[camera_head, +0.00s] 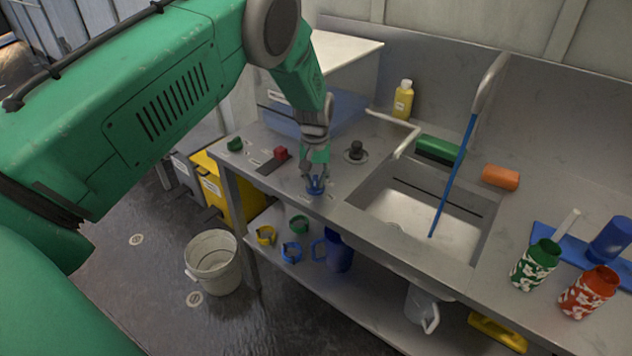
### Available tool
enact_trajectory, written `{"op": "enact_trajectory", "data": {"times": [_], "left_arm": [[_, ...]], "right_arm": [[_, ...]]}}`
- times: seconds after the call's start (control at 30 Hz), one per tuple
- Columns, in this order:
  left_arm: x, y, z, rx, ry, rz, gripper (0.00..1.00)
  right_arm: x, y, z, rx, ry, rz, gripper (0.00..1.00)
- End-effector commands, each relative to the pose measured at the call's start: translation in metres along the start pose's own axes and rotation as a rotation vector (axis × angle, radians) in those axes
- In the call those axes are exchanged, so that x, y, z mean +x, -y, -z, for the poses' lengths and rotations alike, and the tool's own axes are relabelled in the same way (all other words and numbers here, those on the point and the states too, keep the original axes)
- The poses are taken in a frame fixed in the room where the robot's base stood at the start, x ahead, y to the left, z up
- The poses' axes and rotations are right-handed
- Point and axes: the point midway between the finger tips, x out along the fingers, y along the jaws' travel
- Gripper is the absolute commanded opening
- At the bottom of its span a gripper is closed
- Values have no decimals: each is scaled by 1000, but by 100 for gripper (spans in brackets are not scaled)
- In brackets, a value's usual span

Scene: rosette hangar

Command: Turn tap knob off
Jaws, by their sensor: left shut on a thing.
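My left gripper (315,178) reaches down to the counter's front left and is shut on a blue knob (316,188), which its fingers partly hide. A red knob (281,153) and a green knob (235,144) sit on the counter left of my gripper. A black knob (356,150) stands right of it. My right gripper is not in view.
Green (536,264) and red patterned cups (589,292) stand at right. A white bucket (212,260) is on the floor.

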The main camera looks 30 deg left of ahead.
Motion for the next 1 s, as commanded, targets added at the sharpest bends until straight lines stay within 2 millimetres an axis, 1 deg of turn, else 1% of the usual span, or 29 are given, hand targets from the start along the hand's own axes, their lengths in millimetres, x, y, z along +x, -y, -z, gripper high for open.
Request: {"op": "enact_trajectory", "data": {"times": [0.03,0.3,0.5,0.73,1.0], "left_arm": [[-4,-1,6,42,-17,-6,0],[-5,-2,7,288,-20,-5,0],[-5,-2,7,441,-20,-3,0],[-5,-2,7,560,-21,-2,0],[-5,-3,7,620,-21,-1,0]], "right_arm": [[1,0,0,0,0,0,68],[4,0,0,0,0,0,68],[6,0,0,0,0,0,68],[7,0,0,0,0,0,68],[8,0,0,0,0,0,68]]}}
